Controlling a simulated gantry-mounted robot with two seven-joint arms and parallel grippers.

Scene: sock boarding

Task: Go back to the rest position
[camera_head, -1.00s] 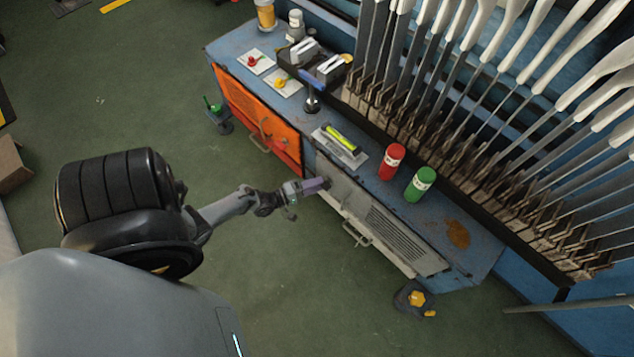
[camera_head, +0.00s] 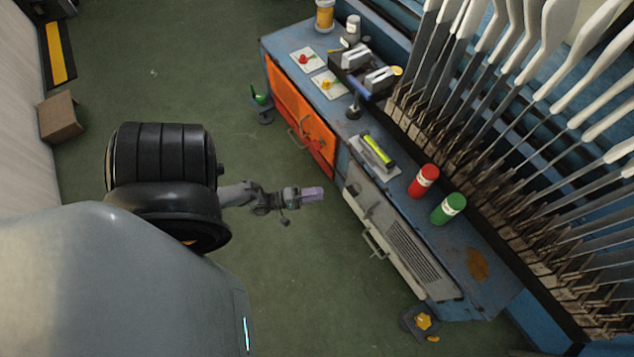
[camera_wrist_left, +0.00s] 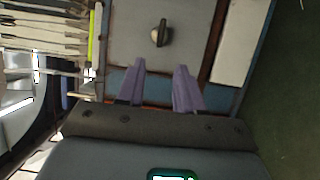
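My left gripper (camera_head: 313,193) hangs in front of the long blue workbench (camera_head: 446,270) in the head view, over the green floor and apart from the cabinet front. In the left wrist view its two purple fingers (camera_wrist_left: 160,66) stand apart with nothing between them. Beyond them in that view is a grey cabinet door with a dark knob (camera_wrist_left: 160,33). My right gripper is in neither current view.
A red can (camera_head: 423,181) and a green can (camera_head: 448,208) stand on the bench near a yellow-green tool (camera_head: 378,149). White sock forms (camera_head: 548,30) line the back. A cardboard box (camera_head: 60,117) is at the left; the floor between is clear.

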